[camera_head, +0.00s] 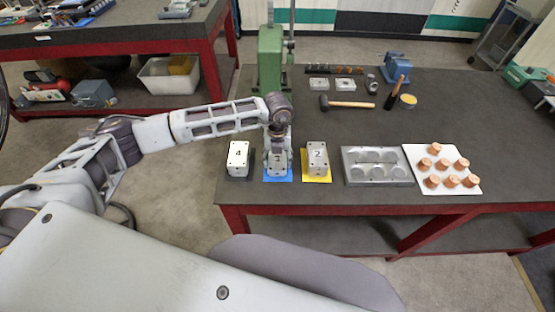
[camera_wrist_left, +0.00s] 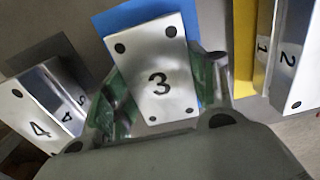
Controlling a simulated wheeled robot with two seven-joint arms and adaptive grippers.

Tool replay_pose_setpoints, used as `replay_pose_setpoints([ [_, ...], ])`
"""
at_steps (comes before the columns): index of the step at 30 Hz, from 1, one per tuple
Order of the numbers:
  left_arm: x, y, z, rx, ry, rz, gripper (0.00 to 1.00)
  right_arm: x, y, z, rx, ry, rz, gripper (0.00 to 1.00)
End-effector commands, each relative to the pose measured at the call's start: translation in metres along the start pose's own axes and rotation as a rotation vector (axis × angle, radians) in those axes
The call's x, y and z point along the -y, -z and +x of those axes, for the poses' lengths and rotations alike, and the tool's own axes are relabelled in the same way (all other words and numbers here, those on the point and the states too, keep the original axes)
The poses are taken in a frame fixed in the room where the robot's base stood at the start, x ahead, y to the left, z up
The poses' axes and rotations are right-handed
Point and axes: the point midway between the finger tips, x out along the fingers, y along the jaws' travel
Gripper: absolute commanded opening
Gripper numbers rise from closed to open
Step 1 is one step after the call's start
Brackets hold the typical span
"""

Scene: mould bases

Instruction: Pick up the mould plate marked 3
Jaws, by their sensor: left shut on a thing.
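The mould plate marked 3 (camera_head: 277,168) is a silver block with dark corner holes, at the blue mat (camera_head: 284,178) near the table's front edge. In the left wrist view the plate marked 3 (camera_wrist_left: 165,75) sits between the fingers, with the blue mat (camera_wrist_left: 125,17) behind it. My left gripper (camera_head: 280,148) comes down over this plate from above and is shut on it. In the left wrist view the left gripper (camera_wrist_left: 160,100) has a finger on each side of the plate. Whether the plate touches the mat is hidden. My right gripper is not in view.
The plate marked 4 (camera_head: 238,155) stands close on the left and the plate marked 2 (camera_head: 317,158) on a yellow mat (camera_head: 326,177) on the right. A metal mould (camera_head: 378,178) and a white tray (camera_head: 468,184) with copper pieces lie farther right. A green machine (camera_head: 270,65) stands behind.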

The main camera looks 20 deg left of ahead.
Motion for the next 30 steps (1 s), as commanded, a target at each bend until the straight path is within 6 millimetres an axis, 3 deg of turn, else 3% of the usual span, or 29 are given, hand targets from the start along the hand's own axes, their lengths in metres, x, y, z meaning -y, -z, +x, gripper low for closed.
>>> replay_pose_setpoints([
  [8,0.000,-0.001,-0.025,0.004,0.004,0.000,0.14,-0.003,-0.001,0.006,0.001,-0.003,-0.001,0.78],
  [21,0.001,-0.001,-0.084,0.005,0.003,0.000,0.14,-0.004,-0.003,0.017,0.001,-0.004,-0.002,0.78],
  [30,0.000,0.000,-0.098,0.002,0.001,0.000,0.14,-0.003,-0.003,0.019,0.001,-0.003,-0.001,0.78],
])
